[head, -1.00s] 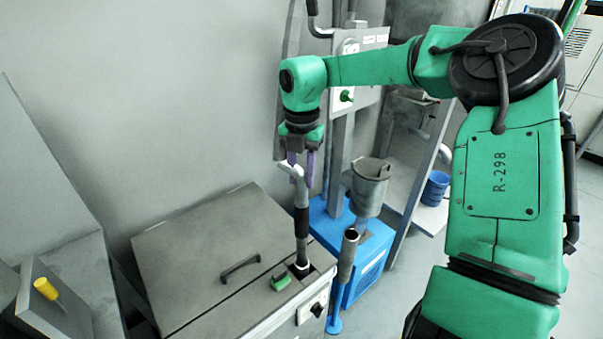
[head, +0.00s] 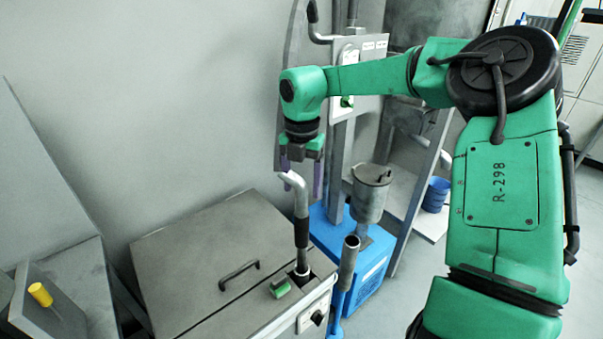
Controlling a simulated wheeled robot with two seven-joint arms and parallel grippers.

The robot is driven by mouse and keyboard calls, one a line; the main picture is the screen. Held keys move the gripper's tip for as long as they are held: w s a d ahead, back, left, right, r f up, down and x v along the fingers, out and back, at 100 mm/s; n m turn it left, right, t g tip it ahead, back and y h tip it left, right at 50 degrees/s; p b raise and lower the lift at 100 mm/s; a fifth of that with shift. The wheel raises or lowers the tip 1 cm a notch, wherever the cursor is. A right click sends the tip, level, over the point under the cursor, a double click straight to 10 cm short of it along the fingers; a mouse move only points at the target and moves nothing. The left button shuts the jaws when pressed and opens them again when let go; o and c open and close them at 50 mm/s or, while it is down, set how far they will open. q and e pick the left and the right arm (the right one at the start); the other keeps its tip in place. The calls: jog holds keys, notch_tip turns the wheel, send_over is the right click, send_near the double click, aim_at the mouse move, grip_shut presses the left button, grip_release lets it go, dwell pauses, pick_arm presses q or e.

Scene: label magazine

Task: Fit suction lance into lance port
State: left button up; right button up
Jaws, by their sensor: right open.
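The suction lance (head: 301,212), a bent grey pipe with a black sleeve, stands nearly upright at the front right corner of the grey cabinet's top. Its lower end sits in the lance port (head: 301,273), a dark ringed opening; how deep it goes is hidden. My right gripper (head: 301,184) is at the lance's bent upper end, pointing down. Its purple fingers are spread, one on each side of the pipe, with gaps visible, so it is open. My left gripper is out of view.
The cabinet (head: 195,260) has a black lid handle (head: 239,274) and a green switch (head: 281,288). An open grey tube (head: 348,262) stands close right of the port. A grey canister (head: 370,195) and a blue unit (head: 368,270) are behind it. A yellow knob (head: 40,294) is at left.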

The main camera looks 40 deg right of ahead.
notch_tip(320, 180, up, 14)
jog(key=shift+r, duration=0.25)
dwell(0.5)
